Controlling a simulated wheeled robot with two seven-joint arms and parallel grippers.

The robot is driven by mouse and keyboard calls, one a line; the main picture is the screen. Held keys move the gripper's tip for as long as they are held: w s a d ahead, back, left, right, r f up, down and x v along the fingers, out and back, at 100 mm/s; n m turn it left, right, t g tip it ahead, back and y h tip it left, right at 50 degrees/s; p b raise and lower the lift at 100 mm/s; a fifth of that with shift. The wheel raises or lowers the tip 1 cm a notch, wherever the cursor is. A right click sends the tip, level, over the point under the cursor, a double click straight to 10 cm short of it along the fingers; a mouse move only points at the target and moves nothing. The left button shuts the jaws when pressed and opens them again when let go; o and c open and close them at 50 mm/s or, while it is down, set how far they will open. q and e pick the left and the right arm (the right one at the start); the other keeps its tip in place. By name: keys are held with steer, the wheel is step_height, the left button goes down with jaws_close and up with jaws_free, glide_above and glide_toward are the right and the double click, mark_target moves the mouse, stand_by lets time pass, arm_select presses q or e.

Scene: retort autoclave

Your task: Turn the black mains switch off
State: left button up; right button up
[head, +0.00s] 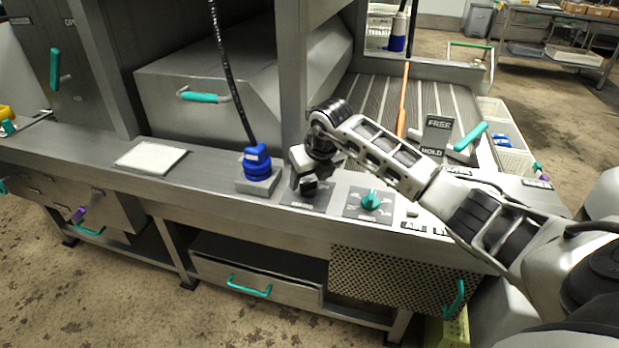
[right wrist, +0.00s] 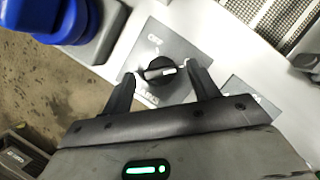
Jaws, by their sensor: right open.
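The black mains switch (right wrist: 157,72) is a round knob with a light pointer line, on a grey plate (right wrist: 185,50) in the right wrist view. Its pointer lies roughly crosswise there, toward the right finger, not at the OFF lettering above it. My right gripper (right wrist: 163,74) is open, with one finger on each side of the knob; whether they touch it I cannot tell. In the head view, my right gripper (head: 308,185) hangs over the switch plate (head: 307,199) and mostly hides the knob. My left gripper is not in view.
A blue plug (head: 257,163) with a black cable stands left of the gripper. A teal knob (head: 371,201) sits on the plate to the right. A teal lever (head: 470,136) with FREE and HOLD labels is farther right. A white pad (head: 150,157) lies on the ledge.

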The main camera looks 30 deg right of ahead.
steer(key=shift+w+f, duration=0.15)
steer(key=shift+f, duration=0.35)
steer(key=c, duration=1)
